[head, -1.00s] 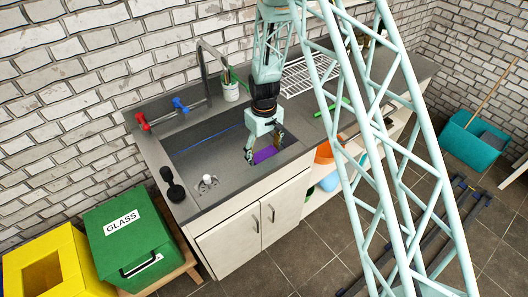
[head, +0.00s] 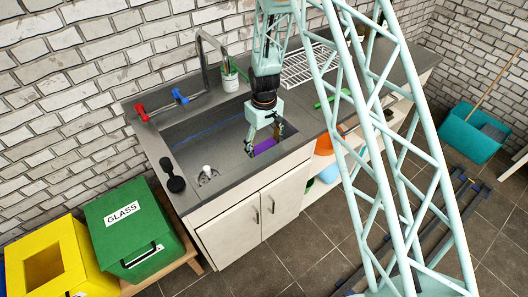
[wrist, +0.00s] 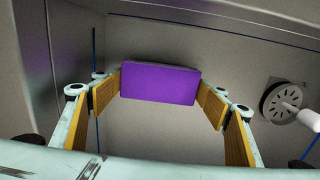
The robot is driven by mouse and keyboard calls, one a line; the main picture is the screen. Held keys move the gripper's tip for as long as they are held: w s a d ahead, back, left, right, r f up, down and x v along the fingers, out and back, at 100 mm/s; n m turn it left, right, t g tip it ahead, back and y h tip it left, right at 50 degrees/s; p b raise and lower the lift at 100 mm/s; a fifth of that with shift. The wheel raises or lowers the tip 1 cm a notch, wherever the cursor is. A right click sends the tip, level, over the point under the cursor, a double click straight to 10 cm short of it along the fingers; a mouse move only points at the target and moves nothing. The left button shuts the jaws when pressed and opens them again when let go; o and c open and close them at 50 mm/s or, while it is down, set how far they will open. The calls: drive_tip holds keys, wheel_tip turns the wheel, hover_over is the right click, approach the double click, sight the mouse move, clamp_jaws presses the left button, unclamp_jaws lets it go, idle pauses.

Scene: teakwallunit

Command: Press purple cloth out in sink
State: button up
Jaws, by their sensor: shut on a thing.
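The purple cloth (head: 265,146) shows as a flat, block-like purple shape at the right end of the grey sink (head: 185,147). My gripper (head: 266,140) reaches down into the sink from above and is shut on the cloth. In the wrist view, the cloth (wrist: 160,84) sits between the two orange-brown finger pads, one touching each end. The grey sink floor and walls (wrist: 200,45) surround it. I cannot tell whether its underside touches the sink floor.
The round drain (wrist: 284,100) with a white plug lies right of the cloth in the wrist view. Red (head: 141,112) and blue (head: 179,96) tap handles and a tall faucet (head: 203,60) stand behind the sink. A dish rack (head: 308,66) stands right.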

sight(264, 147)
drive_tip(key=shift+f+b, duration=0.45)
drive_tip(key=shift+f, duration=0.35)
idle(2.0)
drive_tip(key=shift+r, duration=0.2)
drive_tip(key=shift+r+p, duration=1.2)
drive_tip(key=shift+r, duration=2.15)
drive_tip(key=shift+r, duration=0.15)
drive_tip(key=shift+r+b, duration=0.85)
drive_tip(key=shift+r, duration=0.45)
drive_tip(key=d+r+m+b, duration=0.1)
drive_tip(key=d+r+b, duration=0.25)
drive_tip(key=r, duration=0.25)
drive_tip(key=w+d+r+m, duration=0.1)
drive_tip(key=d+m, duration=0.1)
drive_tip(key=d, duration=0.4)
drive_tip(key=w+d+r+m+p, duration=0.1)
drive_tip(key=d+m, duration=0.1)
drive_tip(key=d, duration=0.4)
drive_tip(key=d+m+p, duration=0.1)
drive_tip(key=d+m, duration=0.1)
drive_tip(key=d, duration=0.3)
drive_tip(key=shift+w+d+r, duration=0.4)
